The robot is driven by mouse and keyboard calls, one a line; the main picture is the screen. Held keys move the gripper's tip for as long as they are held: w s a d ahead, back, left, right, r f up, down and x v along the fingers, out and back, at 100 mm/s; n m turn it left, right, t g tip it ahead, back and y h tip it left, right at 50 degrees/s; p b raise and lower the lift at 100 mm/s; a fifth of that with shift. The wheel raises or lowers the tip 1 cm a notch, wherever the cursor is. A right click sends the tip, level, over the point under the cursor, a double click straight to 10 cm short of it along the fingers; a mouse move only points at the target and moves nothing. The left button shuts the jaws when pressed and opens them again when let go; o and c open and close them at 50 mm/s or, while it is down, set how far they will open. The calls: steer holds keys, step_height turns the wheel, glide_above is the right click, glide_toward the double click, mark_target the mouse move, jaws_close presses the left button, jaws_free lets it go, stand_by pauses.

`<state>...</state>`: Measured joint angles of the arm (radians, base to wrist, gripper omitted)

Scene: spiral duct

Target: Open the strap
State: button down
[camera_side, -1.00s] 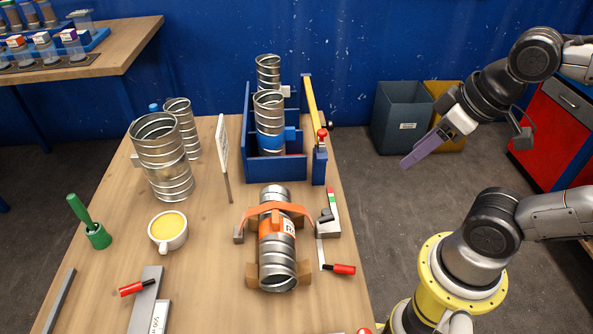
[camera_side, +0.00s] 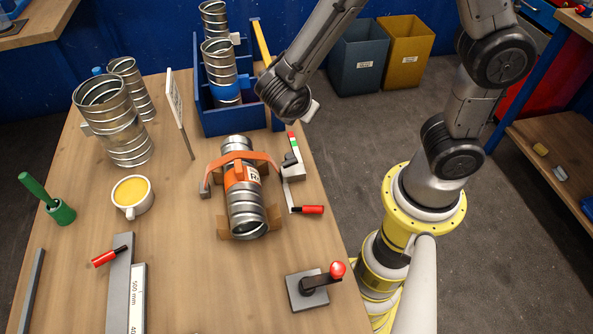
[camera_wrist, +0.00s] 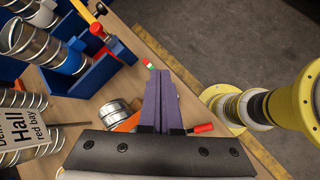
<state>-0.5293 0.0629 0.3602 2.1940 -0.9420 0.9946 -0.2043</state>
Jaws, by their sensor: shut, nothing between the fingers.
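The orange strap (camera_side: 240,160) arches over a silver spiral duct (camera_side: 246,208) lying in a brown cradle on the table. Its ends reach grey blocks on both sides. At its right is a grey latch (camera_side: 293,170) with a green, white and red strip. A red-handled lever (camera_side: 307,209) lies just in front of it. In the wrist view my gripper (camera_wrist: 158,76) has its purple fingers together and empty. They overlap the view of the strap (camera_wrist: 128,122) and partly hide the duct (camera_wrist: 116,108). The side view hides the fingertips behind my arm.
A blue rack (camera_side: 232,118) with upright ducts stands at the back, close to my wrist.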

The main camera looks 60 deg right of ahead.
steer(key=s+a+f+n+t+h, duration=0.1)
steer(key=s+a+f+n+t, duration=0.1)
steer(key=a+f+n, duration=0.35)
steer(key=s+a+f+n+t+h, duration=0.1)
steer(key=s+a+f+n+t, duration=0.15)
steer(key=f+n, duration=0.6)
steer(key=shift+m+g, duration=0.25)
steer(key=shift+m, duration=0.55)
steer(key=x, duration=0.3)
steer(key=f+x, duration=0.1)
steer(key=x, duration=0.3)
steer(key=a+x, duration=0.1)
steer(key=x, duration=0.2)
steer(key=shift+w+f, duration=0.25)
steer(key=shift+f, duration=0.2)
steer(key=shift+r, duration=0.15)
